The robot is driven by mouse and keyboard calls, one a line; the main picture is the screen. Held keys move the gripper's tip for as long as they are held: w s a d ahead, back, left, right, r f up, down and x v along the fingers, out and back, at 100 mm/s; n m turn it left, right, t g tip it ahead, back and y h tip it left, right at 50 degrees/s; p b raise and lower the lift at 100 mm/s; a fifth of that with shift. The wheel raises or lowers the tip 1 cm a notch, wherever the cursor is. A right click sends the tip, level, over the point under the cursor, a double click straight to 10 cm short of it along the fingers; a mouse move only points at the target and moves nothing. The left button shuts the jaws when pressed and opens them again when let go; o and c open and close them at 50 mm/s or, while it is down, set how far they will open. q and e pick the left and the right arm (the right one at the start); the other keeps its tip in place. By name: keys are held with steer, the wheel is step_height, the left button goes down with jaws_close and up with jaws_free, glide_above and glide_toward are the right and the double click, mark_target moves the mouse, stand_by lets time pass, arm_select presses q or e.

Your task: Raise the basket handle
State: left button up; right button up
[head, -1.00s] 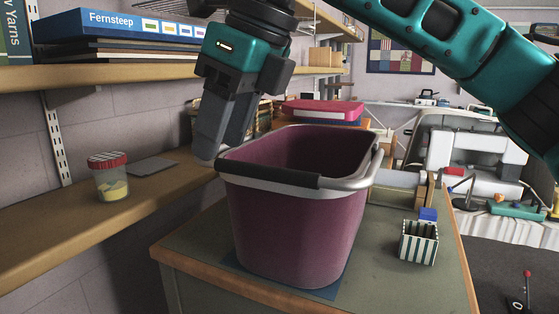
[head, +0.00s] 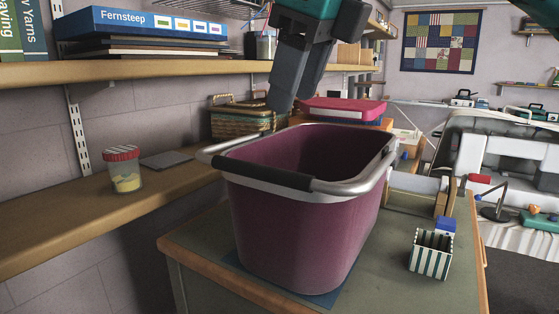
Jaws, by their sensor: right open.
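A plum-coloured basket (head: 300,235) stands upright on a green-topped table in the head view. Its silver handle with a dark grip (head: 262,173) is folded down along the near rim. My right gripper (head: 292,98) points down above the far left part of the basket rim. It is open and empty, apart from the handle. Its upper part is cut off by the top edge of the picture. My left gripper is out of view.
A striped box (head: 430,256) stands on the table right of the basket. A red-lidded jar (head: 123,170) is on the left shelf. A wicker basket (head: 240,121) and a pink-lidded box (head: 342,110) stand behind.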

mark_target(271, 168)
steer(key=b+x, duration=0.1)
steer(key=x, duration=1.1)
steer(key=shift+b, duration=0.35)
steer(key=shift+r, duration=0.1)
jaws_close()
